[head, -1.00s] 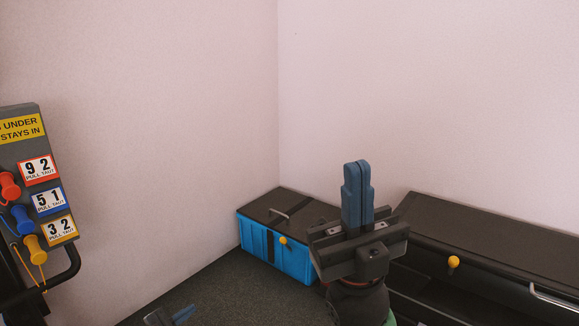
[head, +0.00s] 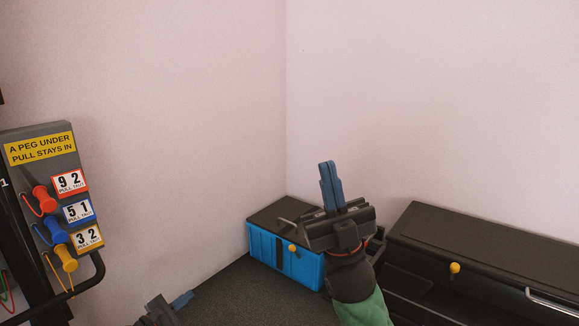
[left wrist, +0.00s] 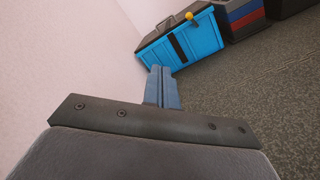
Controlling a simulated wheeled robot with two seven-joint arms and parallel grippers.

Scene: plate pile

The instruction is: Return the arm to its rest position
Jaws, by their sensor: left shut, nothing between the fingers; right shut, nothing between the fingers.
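My right gripper (head: 330,186) stands raised in the middle of the head view, its blue fingers together and pointing up, with nothing between them. It hides part of the blue box behind it. My left gripper (head: 182,300) is low at the bottom edge of the head view, and only its tip and part of its body show. In the left wrist view its blue fingers (left wrist: 161,88) are together and empty, with open floor around them and the blue box beyond.
A blue box (head: 270,250) with a black lid stands in the corner; it also shows in the left wrist view (left wrist: 200,38). A dark cabinet (head: 480,245) with a yellow knob is at right. A peg board (head: 40,165) with a black rail is at left. Grey floor (head: 222,290) lies between.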

